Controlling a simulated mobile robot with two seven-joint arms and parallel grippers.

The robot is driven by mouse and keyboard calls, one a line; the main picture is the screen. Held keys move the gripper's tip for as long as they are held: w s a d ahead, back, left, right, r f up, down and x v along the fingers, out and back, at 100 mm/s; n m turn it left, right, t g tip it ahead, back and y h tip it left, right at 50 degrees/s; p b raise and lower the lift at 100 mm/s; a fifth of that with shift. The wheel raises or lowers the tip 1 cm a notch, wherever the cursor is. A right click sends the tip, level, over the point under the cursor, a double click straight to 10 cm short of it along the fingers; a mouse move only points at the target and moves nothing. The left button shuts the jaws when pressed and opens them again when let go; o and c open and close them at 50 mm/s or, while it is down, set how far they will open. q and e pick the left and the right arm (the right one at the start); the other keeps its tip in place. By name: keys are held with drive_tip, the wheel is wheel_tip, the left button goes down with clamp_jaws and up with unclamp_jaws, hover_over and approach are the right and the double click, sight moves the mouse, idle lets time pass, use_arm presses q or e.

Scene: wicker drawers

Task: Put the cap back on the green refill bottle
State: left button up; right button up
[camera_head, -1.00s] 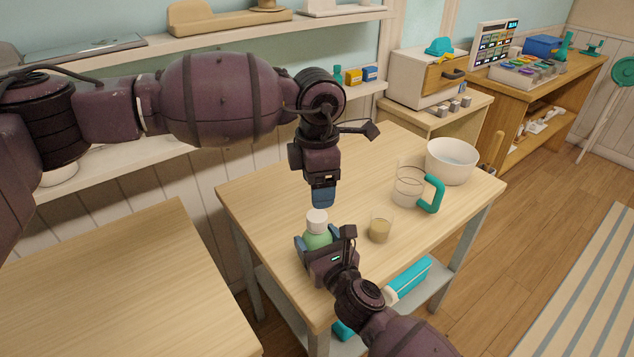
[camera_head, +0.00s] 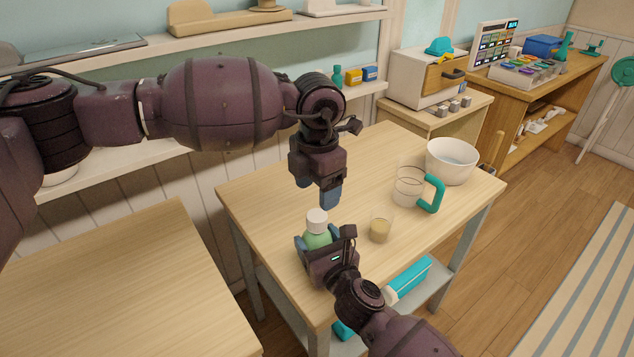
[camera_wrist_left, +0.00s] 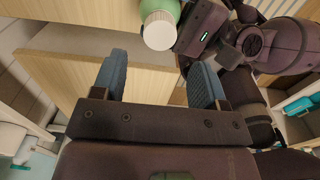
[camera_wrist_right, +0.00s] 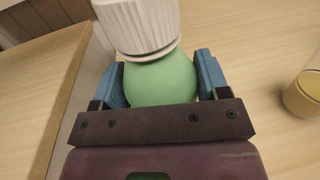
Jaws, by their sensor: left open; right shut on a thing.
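The green refill bottle (camera_head: 316,240) stands upright on the wooden table, held around its body by my right gripper (camera_head: 321,246). The white cap (camera_head: 317,220) sits on top of the bottle. The right wrist view shows the ribbed cap (camera_wrist_right: 140,25) on the green bottle (camera_wrist_right: 165,80) between blue fingers; I cannot tell how tight it is. My left gripper (camera_head: 316,192) is open and empty, above and just behind the cap. In the left wrist view, the cap (camera_wrist_left: 158,31) lies beyond the open fingers (camera_wrist_left: 158,82).
A glass with tan liquid (camera_head: 381,230) stands right of the bottle. Farther right are a clear jug with a teal handle (camera_head: 409,187) and a white bowl (camera_head: 452,160). The table's left and back area (camera_head: 260,190) is clear.

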sight(317, 215)
use_arm(q)
wheel_tip(317, 215, down, 7)
drive_tip(key=shift+f, duration=0.15)
idle(0.4)
drive_tip(key=c, duration=0.9)
drive_tip(key=shift+m, duration=0.9)
drive_tip(key=shift+c, duration=0.2)
drive_tip(key=o, duration=1)
drive_tip(key=shift+r, duration=2.3)
